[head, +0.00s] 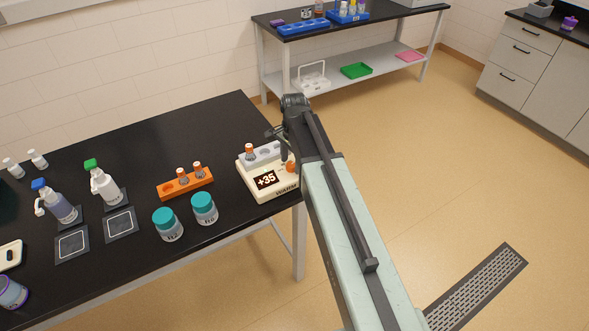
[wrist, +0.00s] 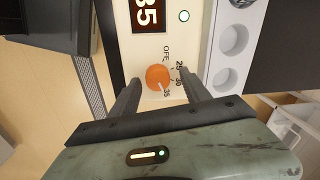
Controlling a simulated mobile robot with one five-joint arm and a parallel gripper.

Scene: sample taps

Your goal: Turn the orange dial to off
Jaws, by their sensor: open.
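The orange dial (wrist: 158,77) sits on the cream face of a warmer (head: 262,194), at the right end of the black bench. In the wrist view the marks OFF, 25, 30 and 35 run around the dial, and its pale pointer line appears to aim at 35. The warmer's display (head: 266,180) reads +35 in the head view. The dial also shows in the head view (head: 292,167), partly beside my arm. My gripper (wrist: 159,88) is open, with one finger on each side of the dial. I cannot tell whether either finger touches it.
A grey-white rack (head: 262,157) with an orange-capped vial adjoins the warmer's display panel. An orange vial rack (head: 185,185) and two teal-lidded jars (head: 168,225) stand to the left. The floor right of the bench is open.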

